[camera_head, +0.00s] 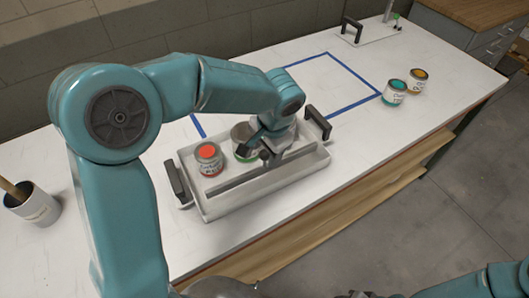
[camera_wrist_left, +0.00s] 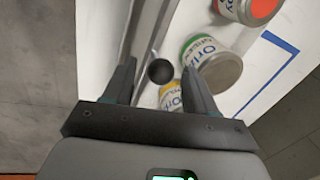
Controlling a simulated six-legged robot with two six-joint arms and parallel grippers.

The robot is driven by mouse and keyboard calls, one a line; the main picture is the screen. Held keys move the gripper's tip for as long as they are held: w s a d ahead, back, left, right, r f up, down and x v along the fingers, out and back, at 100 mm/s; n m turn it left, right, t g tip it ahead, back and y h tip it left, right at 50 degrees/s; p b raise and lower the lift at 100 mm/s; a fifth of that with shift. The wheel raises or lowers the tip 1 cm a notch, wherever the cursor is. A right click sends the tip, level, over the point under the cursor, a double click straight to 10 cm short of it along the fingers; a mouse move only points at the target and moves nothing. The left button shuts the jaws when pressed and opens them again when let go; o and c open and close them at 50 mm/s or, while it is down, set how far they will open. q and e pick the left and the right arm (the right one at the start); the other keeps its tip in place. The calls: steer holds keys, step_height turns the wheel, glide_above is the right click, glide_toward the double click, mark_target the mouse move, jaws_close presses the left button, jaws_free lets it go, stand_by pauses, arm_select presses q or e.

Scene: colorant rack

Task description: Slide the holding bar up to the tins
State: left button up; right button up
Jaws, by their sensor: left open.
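A pale tray (camera_head: 232,208) holds a red-topped tin (camera_head: 208,160) and a green-banded tin (camera_head: 241,136) with a grey lid. A yellow-labelled tin (camera_wrist_left: 171,97) shows in the wrist view, partly hidden by a finger. The long grey holding bar (camera_head: 228,183) lies along the near side of the tins, with a gap between it and the red-topped tin. My left gripper (camera_head: 264,150) is over the bar's middle. In the wrist view its open fingers (camera_wrist_left: 158,80) are either side of the bar's black ball knob (camera_wrist_left: 160,71). I cannot tell whether they touch it.
Black handles stand at the tray's left (camera_head: 178,182) and right (camera_head: 318,123) ends. A blue taped outline (camera_head: 352,105) lies behind the tray. Teal (camera_head: 394,92) and orange (camera_head: 417,79) tins stand right of it. A white pot (camera_head: 36,205) is at far left.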

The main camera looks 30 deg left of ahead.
arm_select(q)
steer(key=shift+w+a+f, duration=0.1)
steer(key=shift+a+f, duration=0.05)
steer(key=shift+f, duration=0.5)
steer(key=shift+a+f, duration=0.1)
steer(key=shift+f, duration=0.5)
jaws_close()
steer(key=shift+w+a, duration=0.45)
steer(key=shift+a, duration=0.2)
steer(key=shift+w+a, duration=0.4)
steer(key=shift+a, duration=0.2)
jaws_free()
steer(key=s+d+r, duration=0.1)
steer(key=d+r, duration=0.2)
steer(key=r, duration=1.3)
steer(key=shift+s+r, duration=0.1)
